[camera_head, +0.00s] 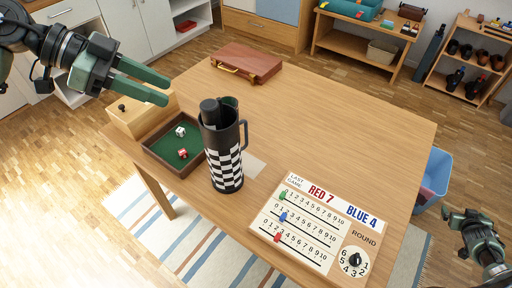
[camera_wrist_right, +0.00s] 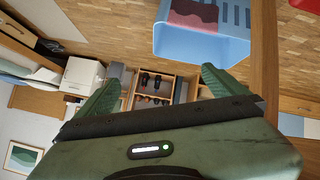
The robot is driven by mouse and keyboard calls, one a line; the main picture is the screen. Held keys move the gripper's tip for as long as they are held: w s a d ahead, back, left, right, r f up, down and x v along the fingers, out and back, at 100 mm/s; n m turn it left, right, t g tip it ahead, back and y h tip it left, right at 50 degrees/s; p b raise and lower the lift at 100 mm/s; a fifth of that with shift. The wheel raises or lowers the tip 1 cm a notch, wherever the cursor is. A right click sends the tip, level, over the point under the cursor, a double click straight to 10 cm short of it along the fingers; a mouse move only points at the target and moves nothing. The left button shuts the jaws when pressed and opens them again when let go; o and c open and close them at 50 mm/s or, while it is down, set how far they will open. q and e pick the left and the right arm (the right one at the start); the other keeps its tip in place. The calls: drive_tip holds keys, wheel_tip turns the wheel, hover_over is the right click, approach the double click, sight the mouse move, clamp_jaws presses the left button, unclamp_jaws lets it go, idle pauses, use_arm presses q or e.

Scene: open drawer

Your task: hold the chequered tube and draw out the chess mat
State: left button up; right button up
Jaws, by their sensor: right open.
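The chequered tube (camera_head: 226,166) stands upright near the table's front left, black above and black-and-white checked below, with a dark handle on its right. A dark roll (camera_head: 210,107) sticks up out of its mouth, beside a dark green edge; I cannot tell which is the chess mat, and the rest is hidden inside. My left gripper (camera_head: 166,92) is open and empty, above and left of the tube, apart from it. My right gripper (camera_wrist_right: 160,78) is open and empty, off the table's right side; its arm shows at the lower right of the head view.
A green-lined dice tray (camera_head: 160,158) with two dice and a wooden box (camera_head: 136,117) sit left of the tube. A scoreboard (camera_head: 314,228) lies to its right, a brown case (camera_head: 246,63) behind. The table's middle and right back are clear. A blue bin (camera_head: 434,178) stands beyond the right edge.

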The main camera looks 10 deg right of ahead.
sight(225, 151)
drive_tip(key=w+d+r+m+t+h, duration=0.1)
drive_tip(key=w+d+r, duration=0.3)
drive_tip(key=r, duration=0.5)
drive_tip(key=w+d+r+m+t+h, duration=0.1)
drive_tip(key=d+r, duration=0.5)
drive_tip(key=r, duration=0.3)
drive_tip(key=w+a+r+n+t+y, duration=0.3)
drive_tip(key=w+a+r+t+y, duration=0.1)
drive_tip(key=w+a, duration=0.8)
drive_tip(key=w+a+r+n+t+y, duration=0.3)
drive_tip(key=w+a+r+n+y, duration=0.15)
drive_tip(key=w+a, duration=0.75)
drive_tip(key=w+a+n+g+y, duration=0.2)
drive_tip(key=a+n+y, duration=0.75)
drive_tip(key=a, duration=2.05)
drive_tip(key=s+a+n+g+y, duration=0.2)
drive_tip(key=s+a+g+y, duration=0.1)
drive_tip(key=a, duration=0.8)
drive_tip(key=s+a+r+n+g+y, duration=0.1)
drive_tip(key=s+a+n+g+y, duration=0.2)
drive_tip(key=a, duration=0.9)
drive_tip(key=s+a+n+g+y, duration=0.2)
drive_tip(key=s+a+g+y, duration=0.2)
drive_tip(key=a, duration=0.7)
drive_tip(key=shift+s+a+r+g, duration=0.1)
drive_tip(key=shift+s+r+g, duration=0.05)
drive_tip(key=shift+s+g, duration=0.35)
drive_tip(key=shift+s+a+r+g, duration=0.1)
drive_tip(key=shift+s+g, duration=0.3)
drive_tip(key=shift+g, duration=0.2)
